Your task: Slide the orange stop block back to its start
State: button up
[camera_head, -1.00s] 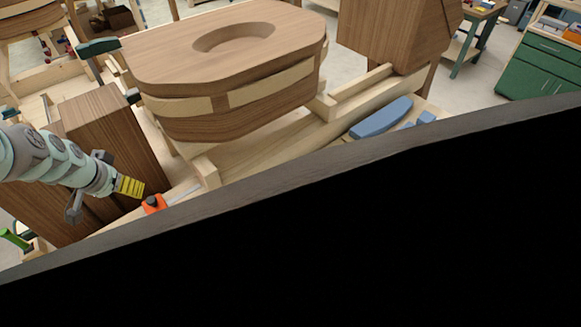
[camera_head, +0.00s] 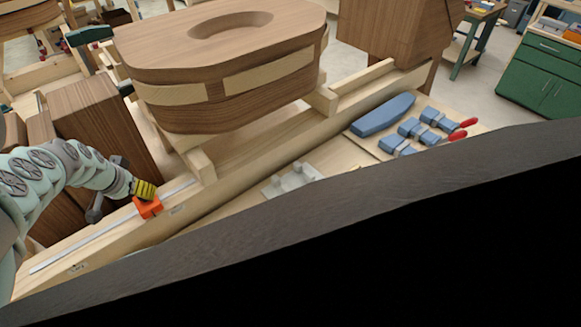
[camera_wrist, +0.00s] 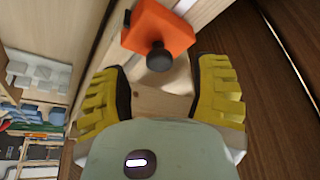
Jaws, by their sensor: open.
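The orange stop block (camera_head: 148,207) sits on the metal rail (camera_head: 100,238) set in a long pale wooden beam. In the wrist view the orange block (camera_wrist: 158,28) has a dark round knob (camera_wrist: 159,57) on its near side. My gripper (camera_head: 144,192) is at the block in the head view, its yellow ribbed pads close beside it. In the wrist view my gripper (camera_wrist: 160,92) is open. The knob is just ahead of the gap between the pads, and nothing is gripped. Whether a pad touches the block I cannot tell.
A wooden block (camera_head: 200,165) stands on the beam to the right of the stop. A large wooden form (camera_head: 225,85) rises behind. Blue tools and clamps (camera_head: 410,130) lie on the board at right. A dark edge (camera_head: 300,205) hides the foreground.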

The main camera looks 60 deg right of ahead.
jog(key=shift+b+x, duration=0.75)
jog(key=shift+x, duration=0.55)
jog(key=shift+d, duration=0.15)
jog(key=shift+c, duration=0.2)
grip_shut()
